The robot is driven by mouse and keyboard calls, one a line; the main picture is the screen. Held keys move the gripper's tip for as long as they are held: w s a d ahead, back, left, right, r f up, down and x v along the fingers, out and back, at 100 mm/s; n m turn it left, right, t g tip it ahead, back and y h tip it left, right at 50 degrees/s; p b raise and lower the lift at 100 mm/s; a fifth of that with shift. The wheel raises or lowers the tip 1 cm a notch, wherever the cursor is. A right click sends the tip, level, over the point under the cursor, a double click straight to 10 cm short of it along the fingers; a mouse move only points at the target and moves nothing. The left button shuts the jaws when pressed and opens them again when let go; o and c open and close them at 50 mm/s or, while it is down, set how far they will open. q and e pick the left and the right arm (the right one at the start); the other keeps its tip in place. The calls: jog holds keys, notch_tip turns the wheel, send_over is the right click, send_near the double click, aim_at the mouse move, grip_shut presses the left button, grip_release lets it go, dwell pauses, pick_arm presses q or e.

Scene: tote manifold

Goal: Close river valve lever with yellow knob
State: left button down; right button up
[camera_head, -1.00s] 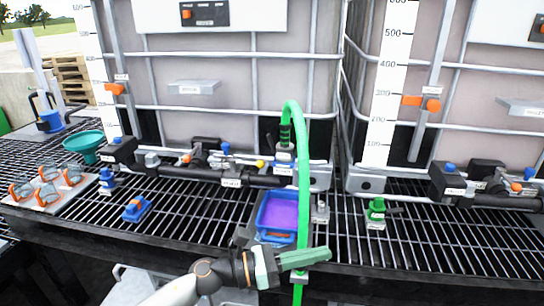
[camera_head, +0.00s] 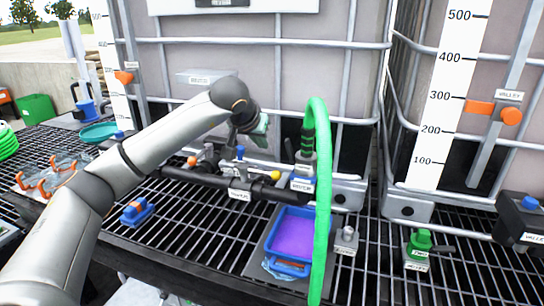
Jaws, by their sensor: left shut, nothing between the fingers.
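The yellow knob (camera_head: 275,175) is at the right end of a thin lever on the dark valve pipe (camera_head: 205,180) in front of the middle tank. A coupling labelled RIVER (camera_head: 302,184) sits just right of the knob, under the green hose. My left gripper (camera_head: 262,128) is above and slightly left of the knob, apart from it in the picture. Its greenish fingers are shut and empty, partly hidden by my wrist. My right gripper is not in view.
The green hose (camera_head: 322,215) arches right of the knob.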

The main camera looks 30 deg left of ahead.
aim_at(260, 172)
pick_arm(q)
jog(key=shift+w+a+f, duration=0.1)
jog(key=shift+w+f, duration=0.25)
jog(key=shift+f, duration=0.9)
jog(key=shift+w+f, duration=0.35)
jog(key=shift+f, duration=0.95)
jog(key=shift+w+a+f, duration=0.1)
jog(key=shift+w+f, duration=0.25)
jog(key=shift+f, duration=0.9)
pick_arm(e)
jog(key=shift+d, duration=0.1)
pick_arm(q)
jog(key=shift+s+d, duration=0.1)
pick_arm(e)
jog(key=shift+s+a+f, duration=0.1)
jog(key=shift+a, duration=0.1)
